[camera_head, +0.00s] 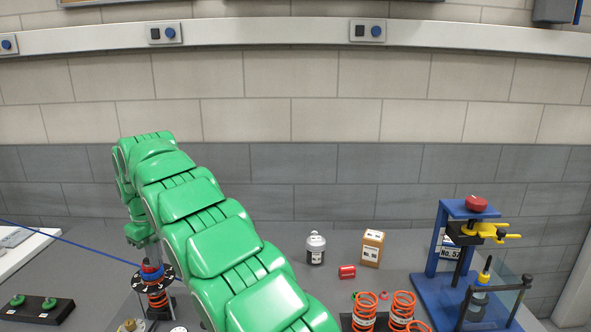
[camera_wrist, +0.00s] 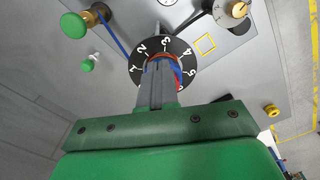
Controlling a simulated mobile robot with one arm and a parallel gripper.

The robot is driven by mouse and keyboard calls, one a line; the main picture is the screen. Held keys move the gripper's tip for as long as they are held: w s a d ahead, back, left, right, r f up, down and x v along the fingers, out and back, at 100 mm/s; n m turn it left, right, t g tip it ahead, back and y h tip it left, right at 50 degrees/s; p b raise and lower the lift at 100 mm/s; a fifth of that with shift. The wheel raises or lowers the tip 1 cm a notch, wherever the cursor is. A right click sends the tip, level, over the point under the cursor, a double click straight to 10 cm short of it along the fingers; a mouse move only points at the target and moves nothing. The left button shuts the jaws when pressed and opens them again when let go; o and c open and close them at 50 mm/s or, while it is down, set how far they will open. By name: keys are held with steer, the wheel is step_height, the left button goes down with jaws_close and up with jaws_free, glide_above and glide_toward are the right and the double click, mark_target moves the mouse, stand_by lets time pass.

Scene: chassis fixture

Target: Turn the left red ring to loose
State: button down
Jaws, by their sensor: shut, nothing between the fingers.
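A red ring (camera_head: 151,269) sits with blue parts at the top of a spring unit at the left of the head view. A black numbered dial plate (camera_head: 166,272) surrounds it, above an orange spring (camera_head: 157,298). In the wrist view the dial (camera_wrist: 189,60) shows white numbers, and a sliver of the red ring (camera_wrist: 179,77) with blue shows beside my fingers. My gripper (camera_wrist: 158,68) is shut and empty, pointing down at the dial's centre. My fingers hide most of the ring; I cannot tell whether they touch it.
A blue cable (camera_head: 70,241) runs to the spring unit. My green arm hides the middle.

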steer(key=shift+s+d+f, duration=0.1)
steer(key=shift+d+f, duration=0.05)
steer(key=shift+f, duration=1.65)
steer(key=shift+d+f, duration=0.1)
steer(key=shift+d, duration=0.2)
steer(key=shift+s+d+f, duration=0.1)
steer(key=shift+d, duration=0.25)
steer(key=shift+a+r, duration=0.2)
steer(key=shift+r, duration=0.4)
steer(key=r, duration=0.3)
steer(key=shift+a+r, duration=0.2)
steer(key=shift+r, duration=0.15)
step_height(320, 180, up, 3)
steer(key=shift+r, duration=0.1)
